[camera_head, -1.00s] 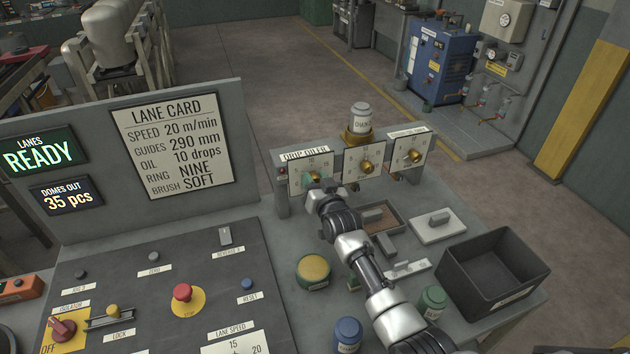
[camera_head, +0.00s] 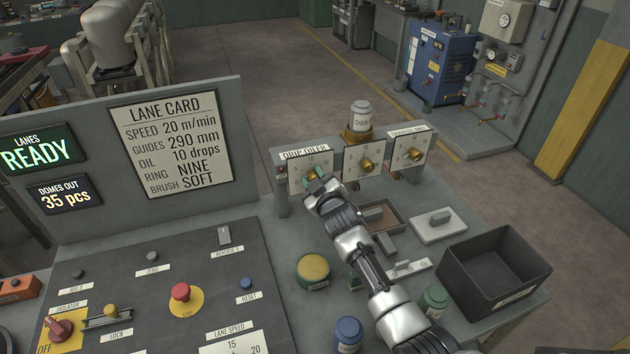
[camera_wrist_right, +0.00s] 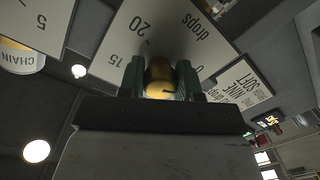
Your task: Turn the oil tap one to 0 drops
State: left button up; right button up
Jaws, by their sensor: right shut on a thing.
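The first oil tap is the left dial plate (camera_head: 297,181) on the panel labelled DRIP OILER. My right gripper (camera_head: 315,176) is at this dial and covers its knob in the head view. In the right wrist view, the brass knob (camera_wrist_right: 160,78) sits between the two green fingertips of my right gripper (camera_wrist_right: 160,80), which is shut on it. The dial plate (camera_wrist_right: 128,45) there shows 15, 20, 0 and the word drops. The setting that the knob points to cannot be read clearly. My left gripper is not in view.
Two more taps with brass knobs, the middle one (camera_head: 366,164) and the right one (camera_head: 414,155), stand beside it. A lane card (camera_head: 171,143) reads oil 10 drops. A dark bin (camera_head: 493,266), a yellow-topped tin (camera_head: 313,270) and blocks stand around my right arm.

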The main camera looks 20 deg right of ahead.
jog(key=shift+n, duration=1.1)
jog(key=o, duration=0.9)
jog(key=s, duration=0.3)
jog(key=s+b, duration=0.1)
jog(key=s, duration=0.3)
jog(key=s+b, duration=0.1)
jog(key=s, duration=0.3)
jog(key=shift+d+r, duration=0.2)
jog(key=shift+d, duration=0.05)
jog(key=shift+w, duration=0.1)
